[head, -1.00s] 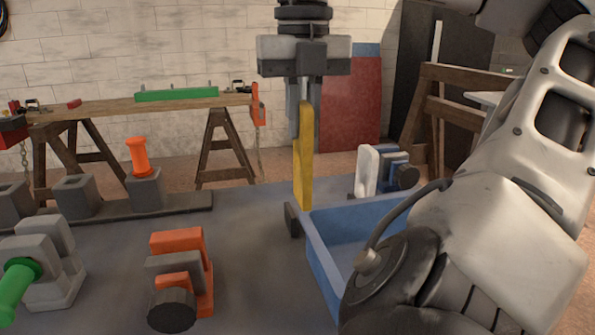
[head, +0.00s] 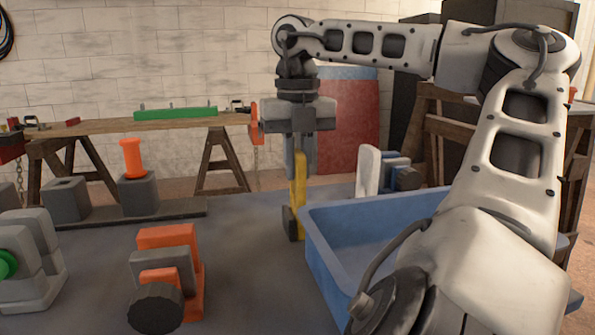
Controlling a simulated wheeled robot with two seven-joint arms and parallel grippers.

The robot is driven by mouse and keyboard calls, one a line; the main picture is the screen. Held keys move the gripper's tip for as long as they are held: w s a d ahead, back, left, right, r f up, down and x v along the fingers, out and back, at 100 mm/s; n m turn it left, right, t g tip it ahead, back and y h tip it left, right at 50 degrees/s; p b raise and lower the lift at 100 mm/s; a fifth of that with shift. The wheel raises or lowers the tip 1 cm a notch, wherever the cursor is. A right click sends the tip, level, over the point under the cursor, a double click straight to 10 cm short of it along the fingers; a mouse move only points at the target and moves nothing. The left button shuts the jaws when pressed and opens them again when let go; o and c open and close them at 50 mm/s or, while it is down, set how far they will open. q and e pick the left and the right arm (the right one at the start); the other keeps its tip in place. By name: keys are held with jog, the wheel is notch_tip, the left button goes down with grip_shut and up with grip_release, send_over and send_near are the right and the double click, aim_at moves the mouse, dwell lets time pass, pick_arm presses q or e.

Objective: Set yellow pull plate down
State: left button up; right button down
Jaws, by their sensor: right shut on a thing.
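The yellow pull plate (head: 298,205) hangs upright in the head view, thin and edge-on, left of the blue tray's near-left wall. My right gripper (head: 301,165) points straight down and is shut on its upper part. The plate's lower end is at the grey bench top, just behind or beside a small dark block (head: 289,223). I cannot tell whether it touches the bench or the block. My left gripper is not in view.
A blue tray (head: 322,262) stands right of the plate. A blue and white clamp-like part (head: 369,172) is behind it. An orange and grey fixture (head: 168,240) stands front left, and grey sockets, one with an orange peg (head: 133,158), stand further left. Bare bench (head: 235,245) lies between.

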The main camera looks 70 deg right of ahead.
jog(key=shift+r, duration=0.1)
jog(key=shift+f, duration=0.2)
jog(key=c, duration=1.5)
grip_release()
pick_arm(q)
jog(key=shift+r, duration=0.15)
pick_arm(e)
jog(key=shift+o, duration=0.2)
jog(key=shift+r, duration=0.1)
